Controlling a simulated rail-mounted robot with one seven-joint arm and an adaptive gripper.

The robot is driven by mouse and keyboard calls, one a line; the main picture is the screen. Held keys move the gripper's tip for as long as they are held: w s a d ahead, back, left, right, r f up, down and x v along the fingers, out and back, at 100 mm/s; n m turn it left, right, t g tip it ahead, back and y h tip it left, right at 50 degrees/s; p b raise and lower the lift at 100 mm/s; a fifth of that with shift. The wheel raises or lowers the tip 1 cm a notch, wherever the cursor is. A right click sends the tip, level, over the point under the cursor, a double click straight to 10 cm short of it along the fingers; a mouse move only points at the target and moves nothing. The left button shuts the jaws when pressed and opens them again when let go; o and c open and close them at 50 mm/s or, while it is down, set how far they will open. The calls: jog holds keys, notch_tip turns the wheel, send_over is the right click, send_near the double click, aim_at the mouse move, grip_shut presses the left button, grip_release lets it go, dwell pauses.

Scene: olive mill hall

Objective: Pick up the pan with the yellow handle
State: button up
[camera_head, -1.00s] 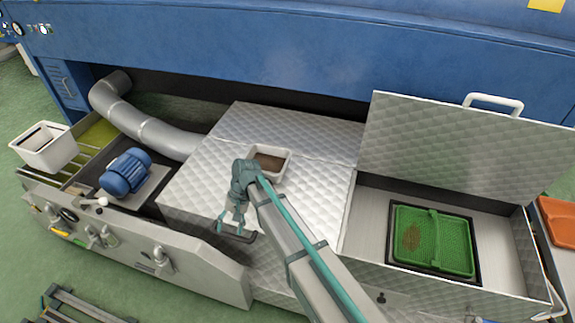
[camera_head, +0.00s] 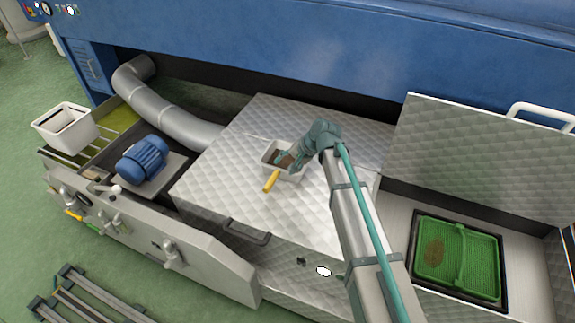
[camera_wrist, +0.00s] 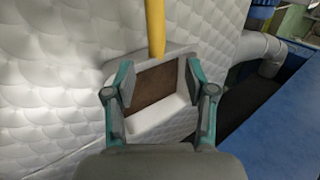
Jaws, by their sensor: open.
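The pan is a white rectangular tray (camera_head: 268,158) with a brown bottom and a yellow handle (camera_head: 271,181). It lies on the quilted metal cover, its handle pointing toward the front. My gripper (camera_head: 287,160) is over the pan and hides part of it. In the wrist view my gripper (camera_wrist: 158,84) is open, its fingers spread above the two sides of the pan (camera_wrist: 160,122). The yellow handle (camera_wrist: 155,25) runs up from the pan's edge, beyond the fingertips. Nothing is held. I cannot tell whether the fingers touch the rim.
A dark bar handle (camera_head: 246,232) sits on the cover's front edge. A raised lid (camera_head: 490,155) and an open bay with a green basket (camera_head: 455,262) are at right. A blue motor (camera_head: 142,158), grey duct (camera_head: 170,112) and white bin (camera_head: 64,127) are at left.

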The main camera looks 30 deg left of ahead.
aim_at(277, 174)
jog(key=shift+s+d+p+x, duration=0.1)
jog(key=shift+p+x, duration=0.1)
jog(key=shift+x, duration=1.45)
jog(key=shift+s+d+p+x, duration=0.1)
jog(key=shift+p+x, duration=0.1)
jog(key=shift+x, duration=1.5)
jog(key=shift+f, duration=0.1)
jog(key=shift+c, duration=0.3)
grip_shut()
